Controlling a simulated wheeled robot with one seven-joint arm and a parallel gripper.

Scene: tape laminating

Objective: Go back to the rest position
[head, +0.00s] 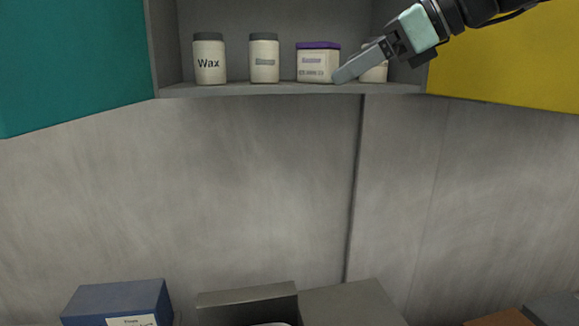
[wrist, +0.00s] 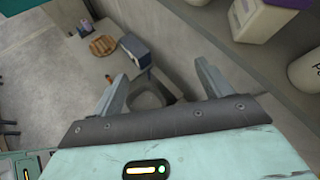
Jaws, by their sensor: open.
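My gripper (head: 345,74) is at the upper right in the head view, in front of the shelf and close to a purple-lidded container (head: 318,63). It partly covers a white jar (head: 375,72) at the shelf's right. In the wrist view my gripper (wrist: 162,88) has its two fingers spread apart with nothing between them. The purple-lidded container (wrist: 262,16) and the white jar (wrist: 306,70) show at the right edge there, apart from the fingers.
The shelf (head: 270,89) also holds a Wax jar (head: 209,60) and another grey-lidded jar (head: 264,58). A teal panel (head: 70,60) and a yellow panel (head: 510,55) flank it. Below stand a blue box (head: 118,300) and a grey box (head: 247,302). The wall between is clear.

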